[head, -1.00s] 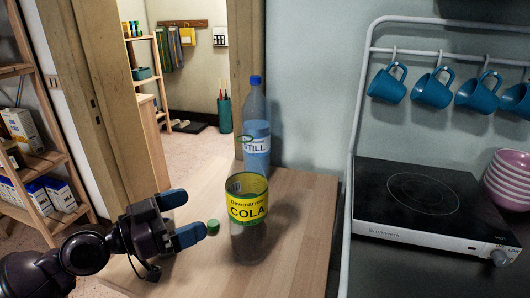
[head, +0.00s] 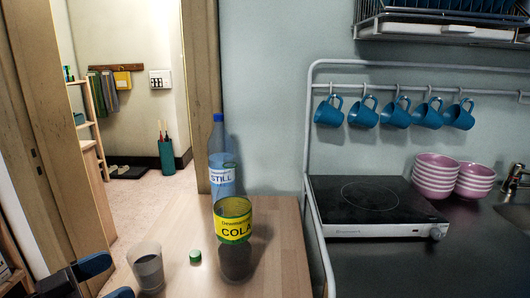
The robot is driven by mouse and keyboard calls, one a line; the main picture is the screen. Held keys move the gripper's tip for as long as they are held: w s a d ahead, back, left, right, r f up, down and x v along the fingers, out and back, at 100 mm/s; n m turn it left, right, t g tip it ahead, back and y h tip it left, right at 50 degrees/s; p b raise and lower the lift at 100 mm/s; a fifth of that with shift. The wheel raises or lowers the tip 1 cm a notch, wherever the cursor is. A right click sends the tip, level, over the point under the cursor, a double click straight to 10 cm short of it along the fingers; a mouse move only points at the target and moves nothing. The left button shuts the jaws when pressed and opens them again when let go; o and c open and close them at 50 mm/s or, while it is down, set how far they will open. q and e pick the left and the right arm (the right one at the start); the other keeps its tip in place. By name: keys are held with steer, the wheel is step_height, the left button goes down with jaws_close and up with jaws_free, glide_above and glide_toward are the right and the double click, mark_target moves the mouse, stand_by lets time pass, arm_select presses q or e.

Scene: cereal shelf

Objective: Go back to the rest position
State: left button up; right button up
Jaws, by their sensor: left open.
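My left gripper (head: 104,280) is at the lower left corner of the head view, with its two blue fingertips apart and nothing visible between them. It is left of a clear cup (head: 148,270) standing on the wooden table (head: 275,225), with a gap to it. Part of this gripper is cut off by the frame's edge. My right gripper does not show.
A black hotplate (head: 370,200) is right of the table, beside stacked pink bowls (head: 435,180). A white rail with several blue mugs (head: 362,112) runs above. A doorway (head: 150,215) opens at the back left. The table's right part is clear.

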arm_select(q)
steer(key=s+a+f+n+y+p, duration=0.1)
steer(key=a+f+n+y, duration=0.2)
steer(key=f, duration=0.5)
steer(key=s+a+f+n+y, duration=0.1)
steer(key=a+f+y, duration=0.3)
steer(key=f, duration=0.5)
steer(key=s+d+f+n+g+y, duration=0.1)
steer(key=s+d+f+y, duration=0.1)
steer(key=s+f, duration=0.5)
steer(key=s+d+f+n+g+y+p, duration=0.1)
steer(key=s+d+f+n+y, duration=0.1)
steer(key=s+f, duration=0.4)
steer(key=s+d+y, duration=0.1)
steer(key=s, duration=0.2)
steer(key=shift+f+p, duration=0.3)
steer(key=shift+f, duration=0.05)
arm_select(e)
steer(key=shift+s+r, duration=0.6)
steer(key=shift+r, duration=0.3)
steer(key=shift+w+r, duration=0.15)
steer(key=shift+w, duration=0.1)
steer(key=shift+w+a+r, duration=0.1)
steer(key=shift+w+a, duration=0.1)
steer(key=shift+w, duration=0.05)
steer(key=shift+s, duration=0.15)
